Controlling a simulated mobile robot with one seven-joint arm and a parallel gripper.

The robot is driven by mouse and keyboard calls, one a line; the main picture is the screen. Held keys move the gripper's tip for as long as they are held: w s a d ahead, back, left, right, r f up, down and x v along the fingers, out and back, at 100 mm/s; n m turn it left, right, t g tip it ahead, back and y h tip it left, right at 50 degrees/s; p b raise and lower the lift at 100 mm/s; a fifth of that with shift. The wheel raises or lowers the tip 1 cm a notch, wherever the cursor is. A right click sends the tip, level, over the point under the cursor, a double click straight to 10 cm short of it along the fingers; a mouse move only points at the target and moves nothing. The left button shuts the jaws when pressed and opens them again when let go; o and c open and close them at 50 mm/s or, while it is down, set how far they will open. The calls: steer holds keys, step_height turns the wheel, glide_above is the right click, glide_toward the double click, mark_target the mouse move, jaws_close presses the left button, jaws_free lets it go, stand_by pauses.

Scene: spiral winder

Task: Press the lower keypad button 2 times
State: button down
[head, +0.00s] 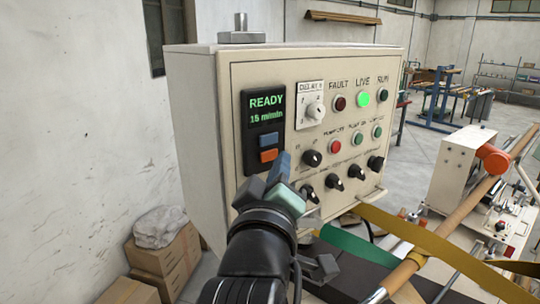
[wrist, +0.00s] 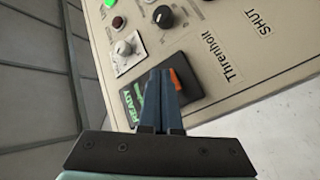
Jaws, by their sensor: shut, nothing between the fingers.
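The keypad panel (head: 250,180) is a black plate on the cream control box. Its screen (head: 266,108) reads READY and 15 m/min in green. Below the screen are a blue upper button (head: 269,140) and an orange lower button (head: 269,155). My gripper (head: 284,160) is shut and empty, its blue fingertips just right of the orange button in the head view. In the wrist view my gripper (wrist: 162,74) points at the keypad, and the orange button (wrist: 176,81) shows beside the fingertips. The blue button is hidden there. I cannot tell whether the fingertips touch anything.
The control box (head: 190,110) carries knobs and lamps right of the keypad, including a lit green LIVE lamp (head: 363,99). Cardboard boxes (head: 165,255) stand at lower left. A yellow strip (head: 410,238) and a winder machine (head: 465,170) are at right.

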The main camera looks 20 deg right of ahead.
steer(key=shift+w, duration=0.15)
steer(key=shift+w+a, duration=0.15)
steer(key=shift+w, duration=0.15)
steer(key=shift+w+a, duration=0.2)
steer(key=shift+w, duration=0.2)
stand_by(0.7)
stand_by(0.4)
steer(key=shift+s+d, duration=0.3)
steer(key=shift+s, duration=0.5)
steer(key=s, duration=0.1)
steer(key=s+d+p, duration=0.1)
steer(key=s, duration=0.2)
steer(key=shift+s+d, duration=0.35)
stand_by(2.2)
